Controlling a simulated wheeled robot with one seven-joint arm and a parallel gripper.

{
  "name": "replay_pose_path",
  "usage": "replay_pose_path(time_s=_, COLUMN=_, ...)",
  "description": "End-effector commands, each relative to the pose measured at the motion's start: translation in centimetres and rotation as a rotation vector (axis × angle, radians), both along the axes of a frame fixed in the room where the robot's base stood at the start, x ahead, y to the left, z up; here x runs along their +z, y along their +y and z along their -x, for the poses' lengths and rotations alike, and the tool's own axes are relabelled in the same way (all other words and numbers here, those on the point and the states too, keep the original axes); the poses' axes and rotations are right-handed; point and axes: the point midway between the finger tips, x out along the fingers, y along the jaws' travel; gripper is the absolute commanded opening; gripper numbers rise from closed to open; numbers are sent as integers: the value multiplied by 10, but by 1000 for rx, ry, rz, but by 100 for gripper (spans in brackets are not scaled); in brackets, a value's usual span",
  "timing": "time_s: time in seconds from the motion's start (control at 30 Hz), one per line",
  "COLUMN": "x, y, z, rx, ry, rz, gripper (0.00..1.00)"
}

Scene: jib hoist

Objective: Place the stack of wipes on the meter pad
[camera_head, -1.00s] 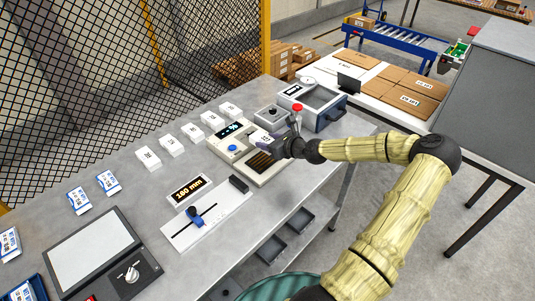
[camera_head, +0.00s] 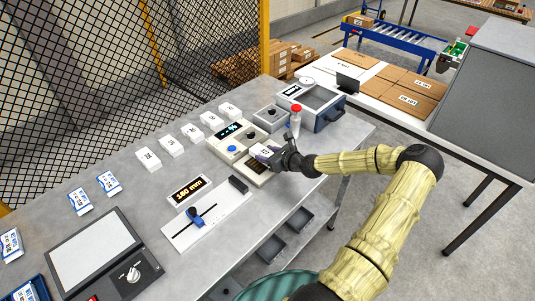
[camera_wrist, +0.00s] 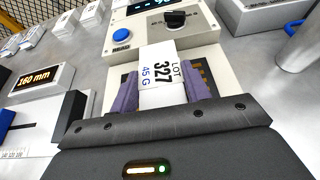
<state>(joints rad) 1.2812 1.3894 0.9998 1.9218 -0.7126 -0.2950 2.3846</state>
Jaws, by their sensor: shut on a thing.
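My gripper (camera_head: 268,155) is shut on the stack of wipes (camera_wrist: 162,65), a white block labelled LOT 327, 45 G. The purple fingers (camera_wrist: 160,93) press on its two sides. The stack (camera_head: 261,151) is over the meter's pad, its label facing up. The meter (camera_head: 231,145) is a beige box with a display, a dark knob and a blue READ button. Its dark, gold-striped pad (camera_head: 256,168) shows only partly below the stack and beside the fingers. I cannot tell whether the stack touches the pad.
Several white packs (camera_head: 171,146) stand in a row left of the meter. A 160 mm gauge (camera_head: 206,215) with a blue slider lies in front. A bottle with a red top (camera_head: 296,115) stands close behind my gripper. A grey box (camera_head: 318,104) is at the back right.

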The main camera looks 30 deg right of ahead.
Motion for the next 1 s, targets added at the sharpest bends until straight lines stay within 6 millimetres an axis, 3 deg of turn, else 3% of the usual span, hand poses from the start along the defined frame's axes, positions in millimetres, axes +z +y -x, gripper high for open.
replay_pose_path(time_s=0.17, x=-3, y=0, z=0, rx=0, ry=0, rz=-1, gripper=23)
replay_pose_path(time_s=0.2, x=-2, y=0, z=0, rx=0, ry=0, rz=0, gripper=55)
replay_pose_path(time_s=0.3, x=-2, y=0, z=0, rx=0, ry=0, rz=0, gripper=69)
replay_pose_path(time_s=0.67, x=1, y=-1, z=1, rx=0, ry=0, rz=0, gripper=69)
replay_pose_path(time_s=1.0, x=16, y=-17, z=41, rx=-5, ry=0, rz=-1, gripper=69)
